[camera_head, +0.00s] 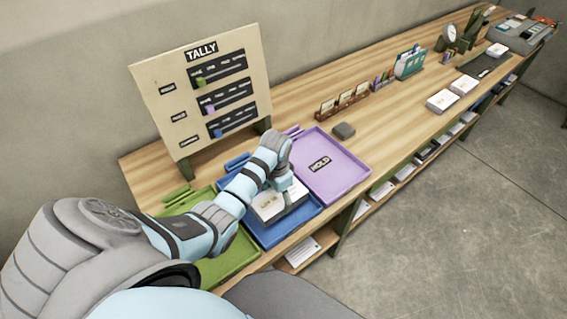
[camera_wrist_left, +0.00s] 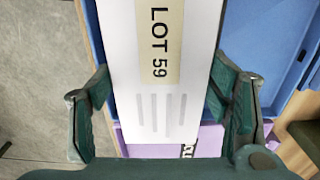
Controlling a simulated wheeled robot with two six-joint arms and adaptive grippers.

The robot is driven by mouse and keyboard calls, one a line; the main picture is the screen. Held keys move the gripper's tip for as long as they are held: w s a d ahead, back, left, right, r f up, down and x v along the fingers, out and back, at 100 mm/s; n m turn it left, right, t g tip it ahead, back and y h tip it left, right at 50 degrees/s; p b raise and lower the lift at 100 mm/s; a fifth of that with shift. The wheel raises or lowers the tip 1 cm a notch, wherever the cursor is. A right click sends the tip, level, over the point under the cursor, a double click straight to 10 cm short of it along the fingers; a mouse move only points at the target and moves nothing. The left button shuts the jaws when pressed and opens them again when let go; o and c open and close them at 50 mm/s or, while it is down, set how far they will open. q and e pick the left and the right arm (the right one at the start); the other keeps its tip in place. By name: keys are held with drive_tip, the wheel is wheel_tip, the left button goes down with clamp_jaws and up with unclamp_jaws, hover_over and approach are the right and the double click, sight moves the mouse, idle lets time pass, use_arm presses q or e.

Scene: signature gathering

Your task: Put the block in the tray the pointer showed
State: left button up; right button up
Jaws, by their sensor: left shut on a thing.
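My left gripper (camera_head: 283,183) is shut on a white block (camera_head: 268,206) with a "LOT 59" label, which fills the middle of the left wrist view (camera_wrist_left: 155,100) between the two fingers. The block is over the blue tray (camera_head: 273,238); I cannot tell whether it touches the tray's floor. The purple tray (camera_head: 345,178), marked HOLD, is to the right and holds no block. The green tray (camera_head: 232,262) is to the left, partly hidden by my arm. My right gripper is not in view.
A TALLY board (camera_head: 200,90) with green, purple and blue markers stands behind the trays. Card holders (camera_head: 343,102) and white stacks (camera_head: 442,100) are farther right. Bare wood (camera_head: 385,125) lies between.

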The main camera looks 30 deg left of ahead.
sight(278, 203)
use_arm(q)
drive_tip(key=f+b, duration=0.2)
drive_tip(key=f, duration=0.1)
drive_tip(key=f+b, duration=0.1)
drive_tip(key=f, duration=0.1)
drive_tip(key=shift+w+a+f, duration=0.1)
drive_tip(key=shift+w+f, duration=0.05)
drive_tip(key=shift+w, duration=0.2)
drive_tip(key=shift+f, duration=0.1)
drive_tip(key=shift+s+r, duration=0.2)
drive_tip(key=shift+r, duration=0.2)
drive_tip(key=shift+c, duration=0.7)
drive_tip(key=shift+f, duration=0.25)
drive_tip(key=o, duration=1.6)
drive_tip(key=shift+w, duration=0.1)
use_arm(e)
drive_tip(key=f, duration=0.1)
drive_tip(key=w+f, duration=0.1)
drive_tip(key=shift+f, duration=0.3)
use_arm(q)
wheel_tip(278, 203, up, 13)
drive_tip(key=shift+f+p, duration=0.2)
drive_tip(key=shift+p, duration=1.05)
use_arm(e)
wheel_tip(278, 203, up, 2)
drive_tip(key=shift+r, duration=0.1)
